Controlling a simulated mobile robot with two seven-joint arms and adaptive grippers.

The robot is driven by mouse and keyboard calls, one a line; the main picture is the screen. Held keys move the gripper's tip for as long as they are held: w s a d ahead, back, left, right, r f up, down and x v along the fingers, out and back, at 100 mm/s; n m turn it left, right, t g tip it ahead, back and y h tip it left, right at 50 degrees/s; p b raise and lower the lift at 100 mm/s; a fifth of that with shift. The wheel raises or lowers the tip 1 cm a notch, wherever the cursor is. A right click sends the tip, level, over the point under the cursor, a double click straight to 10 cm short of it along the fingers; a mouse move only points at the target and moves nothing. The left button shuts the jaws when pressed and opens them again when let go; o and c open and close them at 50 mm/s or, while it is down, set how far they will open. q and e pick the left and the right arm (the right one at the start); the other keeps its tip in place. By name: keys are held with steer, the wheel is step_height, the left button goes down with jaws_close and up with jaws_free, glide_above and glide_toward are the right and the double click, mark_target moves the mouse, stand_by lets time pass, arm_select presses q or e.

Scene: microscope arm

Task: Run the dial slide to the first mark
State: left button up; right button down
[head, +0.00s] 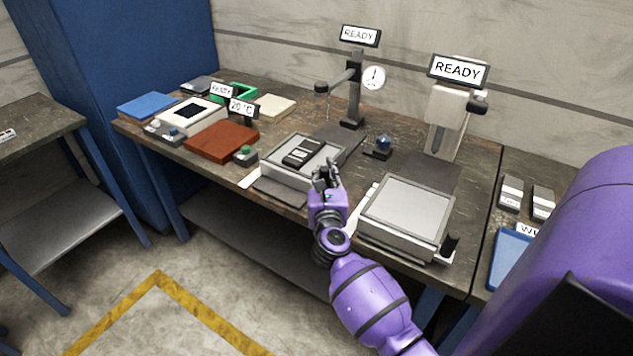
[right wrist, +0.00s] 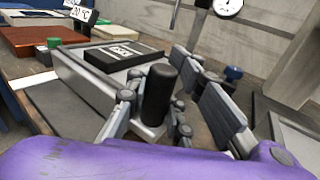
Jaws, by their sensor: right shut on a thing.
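The dial slide (head: 282,177) is a grey box with a pale top on a dark base, left of centre in front of the dial gauge (head: 373,77). A black block with a white label (head: 302,152) lies on it; this block (right wrist: 122,53) also shows in the right wrist view. My right gripper (head: 326,174) is at the slide's front right corner. In the right wrist view its fingers stand on both sides of an upright black handle (right wrist: 159,95), shut on it. The first mark cannot be made out. My left gripper is out of view.
A second grey slide (head: 407,208) with its own black handle (head: 450,244) stands to the right under a READY sign (head: 458,70). A blue knob (head: 384,142) sits behind. A brown block (head: 222,140) and a green button (head: 245,150) are at the left.

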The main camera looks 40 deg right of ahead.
steer(key=d, duration=0.2)
steer(key=w+d, duration=0.1)
steer(key=shift+w+d, duration=0.2)
steer(key=shift+d, duration=0.2)
steer(key=shift+f, duration=0.1)
steer(key=c, duration=1.5)
jaws_free()
steer(key=shift+s, duration=0.2)
steer(key=shift+c, duration=0.2)
steer(key=shift+w, duration=0.1)
steer(key=shift+a, duration=0.15)
steer(key=v, duration=1)
steer(key=shift+s+a, duration=0.1)
steer(key=shift+s, duration=0.25)
steer(key=shift+s+a, duration=0.35)
steer(key=shift+s, duration=0.15)
